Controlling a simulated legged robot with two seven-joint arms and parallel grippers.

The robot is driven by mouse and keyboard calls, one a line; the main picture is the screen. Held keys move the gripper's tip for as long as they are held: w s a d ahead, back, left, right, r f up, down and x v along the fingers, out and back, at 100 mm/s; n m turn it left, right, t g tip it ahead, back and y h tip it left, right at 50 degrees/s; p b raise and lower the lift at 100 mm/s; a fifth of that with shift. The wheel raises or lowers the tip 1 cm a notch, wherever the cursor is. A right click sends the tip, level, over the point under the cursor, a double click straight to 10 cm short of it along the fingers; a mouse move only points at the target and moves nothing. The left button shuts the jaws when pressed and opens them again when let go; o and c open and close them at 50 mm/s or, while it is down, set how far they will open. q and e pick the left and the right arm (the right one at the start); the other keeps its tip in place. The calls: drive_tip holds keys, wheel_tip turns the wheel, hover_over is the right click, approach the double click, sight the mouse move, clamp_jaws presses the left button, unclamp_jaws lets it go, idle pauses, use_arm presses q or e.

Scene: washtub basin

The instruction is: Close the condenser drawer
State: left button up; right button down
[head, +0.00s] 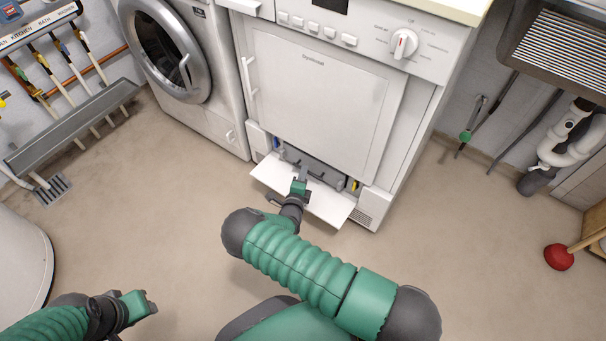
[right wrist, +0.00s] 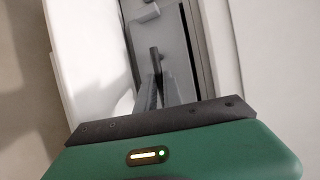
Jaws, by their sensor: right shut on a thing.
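The condenser drawer (head: 322,174) is a grey unit in the low opening at the foot of the white dryer (head: 315,95). The white flap (head: 330,206) below the opening is folded down. My right gripper (head: 300,178) reaches over the flap to the drawer front. In the right wrist view its fingers (right wrist: 162,92) are shut on a dark upright piece (right wrist: 155,58), which looks like the drawer's handle. The gripper hides part of the drawer, so how far out it sits is hard to tell. My left gripper (head: 150,302) is low at the left over bare floor, away from the dryer; its jaw gap is unclear.
A washing machine (head: 165,50) stands left of the dryer. A rack of brushes (head: 75,125) is on the left wall. A red plunger (head: 559,257) and white drain pipes (head: 565,150) are at the right. The floor before the dryer is clear.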

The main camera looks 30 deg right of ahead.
drive_tip(key=shift+w+d+f, duration=0.1)
drive_tip(key=shift+w+d, duration=0.15)
drive_tip(key=shift+d, duration=0.4)
drive_tip(key=shift+w+d+r, duration=0.1)
drive_tip(key=shift+w+d, duration=0.1)
drive_tip(key=shift+d, duration=0.4)
drive_tip(key=shift+w+d+f, duration=0.1)
drive_tip(key=shift+w+d, duration=0.15)
drive_tip(key=shift+d, duration=0.4)
drive_tip(key=c, duration=1.5)
unclamp_jaws()
drive_tip(key=shift+a+p, duration=0.1)
drive_tip(key=shift+p, duration=0.3)
drive_tip(key=p+v, duration=0.1)
drive_tip(key=v, duration=0.1)
drive_tip(key=p+v, duration=0.2)
drive_tip(key=v, duration=0.1)
drive_tip(key=r+p+v, duration=0.1)
drive_tip(key=p+v, duration=0.1)
drive_tip(key=v, duration=0.1)
drive_tip(key=shift+w, duration=0.1)
drive_tip(key=p+v, duration=0.1)
drive_tip(key=v, duration=0.1)
drive_tip(key=p+v, duration=0.1)
drive_tip(key=v, duration=0.2)
drive_tip(key=f+p+v, duration=0.1)
drive_tip(key=v, duration=0.2)
drive_tip(key=shift+s+a+p, duration=0.2)
drive_tip(key=shift+s+p, duration=0.1)
